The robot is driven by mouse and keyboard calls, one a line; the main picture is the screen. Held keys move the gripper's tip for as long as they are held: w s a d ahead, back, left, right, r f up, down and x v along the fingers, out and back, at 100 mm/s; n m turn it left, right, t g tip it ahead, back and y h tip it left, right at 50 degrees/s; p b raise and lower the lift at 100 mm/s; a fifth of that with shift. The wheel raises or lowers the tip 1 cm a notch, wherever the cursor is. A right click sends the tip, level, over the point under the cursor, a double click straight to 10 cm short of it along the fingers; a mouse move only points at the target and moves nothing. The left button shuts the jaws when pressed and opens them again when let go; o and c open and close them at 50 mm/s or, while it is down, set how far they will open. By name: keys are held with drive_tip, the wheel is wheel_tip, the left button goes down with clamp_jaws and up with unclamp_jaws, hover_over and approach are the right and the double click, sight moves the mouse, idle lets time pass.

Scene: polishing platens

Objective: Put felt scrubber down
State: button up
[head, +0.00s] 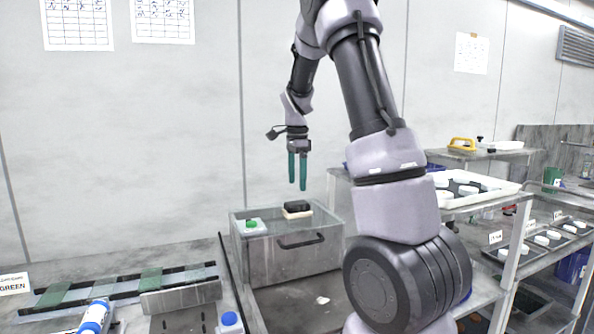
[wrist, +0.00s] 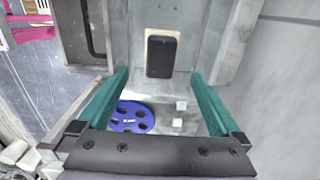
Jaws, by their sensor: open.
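The felt scrubber (head: 297,208), with a black top and a pale base, lies on top of the glass-like box at the back. It also shows in the wrist view (wrist: 161,54), upper middle, lying flat. My gripper (head: 298,187) has two teal fingers pointing down, apart and empty, above the scrubber with a clear gap. In the wrist view the open fingers (wrist: 161,83) stand to either side, and the scrubber lies beyond them, touching neither.
The box (head: 290,262) has a dark handle on its front. A green-topped white item (head: 251,226) sits at its left. A blue disc (wrist: 132,116) shows in the wrist view. A shelf with a white tray (head: 478,196) stands right. Slotted racks (head: 120,288) and a blue-white bottle (head: 94,317) are at left.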

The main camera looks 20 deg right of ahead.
drive_tip(key=s+a+r+n+t+y, duration=0.1)
drive_tip(key=s+a+r+n+t, duration=0.2)
drive_tip(key=s+r, duration=0.4)
drive_tip(key=s+a+r+n+t+y, duration=0.1)
drive_tip(key=s+a+r+n, duration=0.1)
drive_tip(key=s+r+n, duration=0.35)
drive_tip(key=s+a+n+t, duration=0.1)
drive_tip(key=s+a+n, duration=0.1)
drive_tip(key=s, duration=0.5)
drive_tip(key=s+a+r+n+t, duration=0.1)
drive_tip(key=s+a+n+t, duration=0.1)
drive_tip(key=s, duration=0.5)
drive_tip(key=shift+n, duration=0.75)
drive_tip(key=shift+w+r, duration=0.1)
